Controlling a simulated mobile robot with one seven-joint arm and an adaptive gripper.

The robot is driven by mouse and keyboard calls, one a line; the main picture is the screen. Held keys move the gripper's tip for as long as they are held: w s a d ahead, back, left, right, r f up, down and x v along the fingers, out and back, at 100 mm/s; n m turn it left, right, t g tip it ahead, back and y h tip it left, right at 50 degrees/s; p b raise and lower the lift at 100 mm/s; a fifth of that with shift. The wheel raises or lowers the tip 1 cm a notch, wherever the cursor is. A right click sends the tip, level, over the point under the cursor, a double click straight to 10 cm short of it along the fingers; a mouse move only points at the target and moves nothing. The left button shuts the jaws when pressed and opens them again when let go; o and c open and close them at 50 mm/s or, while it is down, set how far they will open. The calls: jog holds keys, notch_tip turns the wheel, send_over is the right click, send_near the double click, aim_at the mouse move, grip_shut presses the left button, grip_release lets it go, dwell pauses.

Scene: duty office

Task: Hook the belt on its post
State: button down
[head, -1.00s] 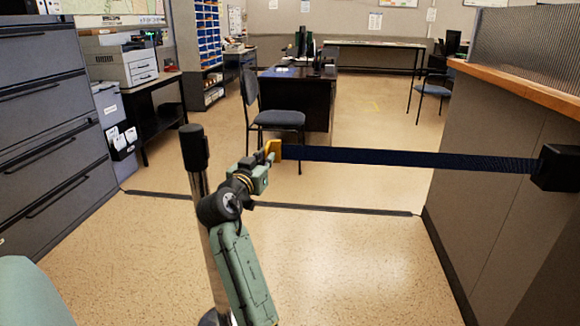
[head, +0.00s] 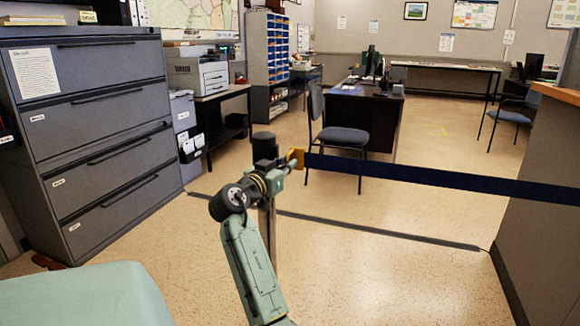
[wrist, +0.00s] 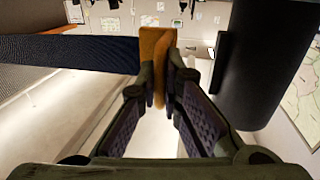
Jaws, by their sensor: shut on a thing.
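My gripper (head: 287,164) is shut on that clip. In the wrist view my gripper's fingers (wrist: 168,88) close on the orange clip (wrist: 157,48), and the belt (wrist: 70,52) runs off to the left. The post has a black top (head: 264,146) and a metal shaft (head: 270,225), partly hidden behind my arm. In the wrist view the black post top (wrist: 262,65) stands just right of the clip, with a gap between them.
A grey filing cabinet (head: 95,130) stands at the left. A chair (head: 340,135) and a dark desk (head: 365,115) are beyond the belt. A dark strip (head: 370,230) crosses the floor. A counter (head: 545,220) stands at the right.

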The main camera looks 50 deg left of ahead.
jog(key=shift+f, duration=0.1)
jog(key=c, duration=2)
grip_release()
